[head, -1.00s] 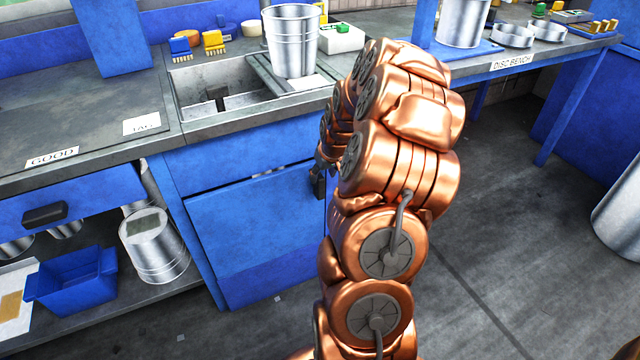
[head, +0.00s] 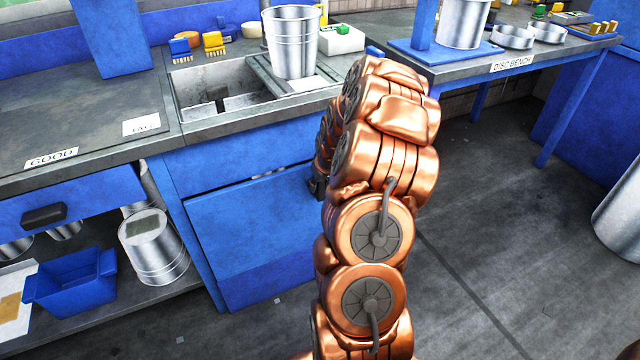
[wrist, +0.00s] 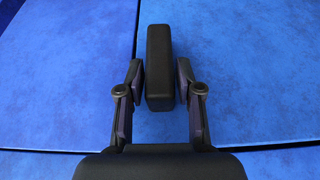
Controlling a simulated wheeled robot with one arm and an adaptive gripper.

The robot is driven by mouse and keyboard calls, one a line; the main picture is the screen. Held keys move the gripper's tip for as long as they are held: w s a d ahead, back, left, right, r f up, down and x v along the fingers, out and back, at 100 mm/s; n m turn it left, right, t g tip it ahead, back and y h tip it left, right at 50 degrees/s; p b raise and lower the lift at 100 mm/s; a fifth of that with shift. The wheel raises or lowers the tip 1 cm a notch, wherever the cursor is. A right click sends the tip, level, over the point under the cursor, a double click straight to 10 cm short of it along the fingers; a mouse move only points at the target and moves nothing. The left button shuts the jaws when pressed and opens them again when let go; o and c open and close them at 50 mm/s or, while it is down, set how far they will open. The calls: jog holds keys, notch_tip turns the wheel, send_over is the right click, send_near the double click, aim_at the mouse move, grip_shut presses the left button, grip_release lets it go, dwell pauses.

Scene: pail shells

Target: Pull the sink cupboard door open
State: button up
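The sink cupboard door (head: 250,245) is a blue panel below the sink, and it looks shut or nearly shut. A narrow dark gap runs along its top edge. Its black bar handle (wrist: 159,70) stands upright in the middle of the wrist view. My gripper (wrist: 161,82) has one finger on each side of the handle, with thin gaps that suggest it is not clamped. In the head view my copper arm hides most of the gripper and the handle, at the door's upper right.
The sink (head: 215,95) sits above, with a metal pail (head: 291,42) on its drainer. The disc bench (head: 490,68) is at right.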

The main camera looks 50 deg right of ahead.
grip_shut()
jog(key=shift+s, duration=0.1)
dwell(0.3)
